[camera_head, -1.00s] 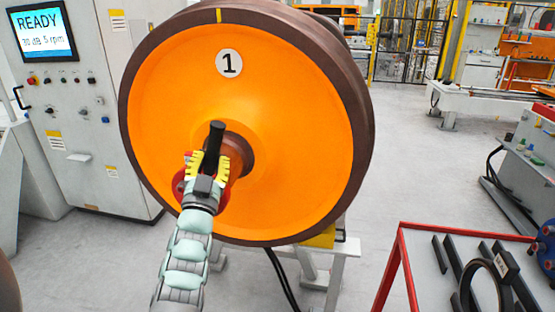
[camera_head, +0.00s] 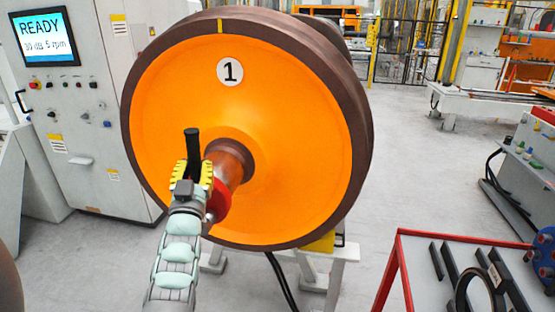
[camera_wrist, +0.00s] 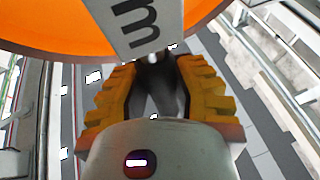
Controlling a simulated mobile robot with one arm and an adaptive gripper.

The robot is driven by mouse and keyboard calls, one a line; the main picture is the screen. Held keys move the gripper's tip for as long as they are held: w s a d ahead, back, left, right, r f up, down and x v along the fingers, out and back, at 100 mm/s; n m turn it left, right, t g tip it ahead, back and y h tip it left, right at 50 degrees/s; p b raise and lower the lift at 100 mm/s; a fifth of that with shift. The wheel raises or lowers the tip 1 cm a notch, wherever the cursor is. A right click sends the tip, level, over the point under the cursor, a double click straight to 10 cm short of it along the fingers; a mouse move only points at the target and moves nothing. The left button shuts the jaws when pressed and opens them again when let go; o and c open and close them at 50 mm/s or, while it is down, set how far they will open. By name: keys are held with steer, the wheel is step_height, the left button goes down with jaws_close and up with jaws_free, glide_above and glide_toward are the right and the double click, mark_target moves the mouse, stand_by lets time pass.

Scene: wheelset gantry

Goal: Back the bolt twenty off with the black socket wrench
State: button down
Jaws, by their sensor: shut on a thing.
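My gripper (camera_head: 192,172), with yellow finger pads, is in front of the wheel hub, a little to its left. It is shut on the black socket wrench (camera_head: 192,143), whose dark grip stands up above the fingers. In the wrist view a dark piece (camera_wrist: 158,90) sits between my gripper's fingers (camera_wrist: 155,82). A grey plate with a black letter (camera_wrist: 140,22) lies just beyond them. A red round part (camera_head: 217,202) shows behind my gripper at the axle end (camera_head: 232,160). Bolt twenty cannot be made out; the wrench's socket end is hidden.
The big orange wheel (camera_head: 290,130), marked 1, fills the middle on a white stand (camera_head: 343,250). A control cabinet (camera_head: 100,150) with a READY screen (camera_head: 47,38) stands left. A red-edged table (camera_head: 420,262) with black tools is at lower right. Grey floor lies between.

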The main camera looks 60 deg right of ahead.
steer(key=shift+w+a+n+t+y+p, duration=0.2)
steer(key=shift+w+a+n+y+p, duration=0.15)
steer(key=shift+w+n, duration=0.3)
steer(key=shift+w+a+n+t+y+p, duration=0.25)
steer(key=shift+w+n+p, duration=0.15)
steer(key=shift+w+n, duration=0.2)
steer(key=shift+w+a+n+t+y+p, duration=0.2)
steer(key=shift+w+n+y+p, duration=0.15)
steer(key=shift+w+n, duration=0.25)
steer(key=shift+w, duration=0.15)
steer(key=shift+w+a+f+n+y+p, duration=0.25)
steer(key=shift+w+n+p, duration=0.1)
steer(key=shift+w+n, duration=0.2)
steer(key=shift+w+a+f+n+y+p, duration=0.2)
steer(key=shift+w+n+y+p, duration=0.1)
steer(key=shift+w+n, duration=0.3)
steer(key=shift+w+a+f+n+y+p, duration=0.15)
steer(key=shift+w+a+n+y+p, duration=0.15)
steer(key=shift+w+n, duration=0.25)
steer(key=w+f+n, duration=0.1)
steer(key=w+a+f+n+y+p, duration=0.1)
steer(key=w+n, duration=0.1)
steer(key=shift+w+a, duration=0.1)
